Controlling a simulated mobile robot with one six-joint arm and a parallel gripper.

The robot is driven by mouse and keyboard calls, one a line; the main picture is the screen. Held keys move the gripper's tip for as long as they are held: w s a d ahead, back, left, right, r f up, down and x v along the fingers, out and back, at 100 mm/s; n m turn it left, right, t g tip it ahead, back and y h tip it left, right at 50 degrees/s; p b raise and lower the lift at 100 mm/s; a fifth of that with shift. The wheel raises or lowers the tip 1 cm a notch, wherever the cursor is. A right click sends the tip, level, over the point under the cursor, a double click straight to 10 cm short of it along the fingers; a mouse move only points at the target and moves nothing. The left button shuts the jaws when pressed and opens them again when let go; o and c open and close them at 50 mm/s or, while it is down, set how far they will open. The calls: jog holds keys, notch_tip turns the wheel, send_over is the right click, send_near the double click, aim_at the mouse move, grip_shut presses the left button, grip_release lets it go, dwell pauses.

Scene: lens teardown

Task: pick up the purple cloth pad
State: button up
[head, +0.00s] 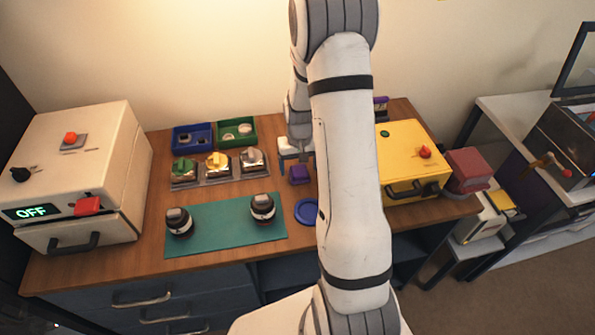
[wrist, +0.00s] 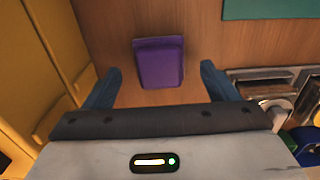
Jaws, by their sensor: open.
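The purple cloth pad (head: 299,174) lies on the wooden table, right of the row of knobbed parts and behind the blue ring. In the wrist view the purple pad (wrist: 160,62) lies flat on the wood, ahead of my gripper and between the lines of its two fingers. My gripper (wrist: 160,82) is open with nothing between its fingertips. In the head view my gripper (head: 294,152) hangs just behind the pad, partly hidden by my arm. I cannot tell its exact height above the table.
A yellow box (head: 405,150) stands to the right. A metal tray (head: 220,179) with green, yellow and grey-topped parts is to the left. A green mat (head: 220,232) holds two dark lens parts. A blue ring (head: 306,211) lies in front of the pad. Blue and green bins stand behind.

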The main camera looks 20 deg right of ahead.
aim_at(299, 169)
jog(key=shift+f, duration=1.1)
jog(key=shift+c, duration=0.6)
jog(key=c, duration=1)
notch_tip(299, 169, up, 10)
jog(key=shift+r+b, duration=0.1)
jog(key=shift+b, duration=0.7)
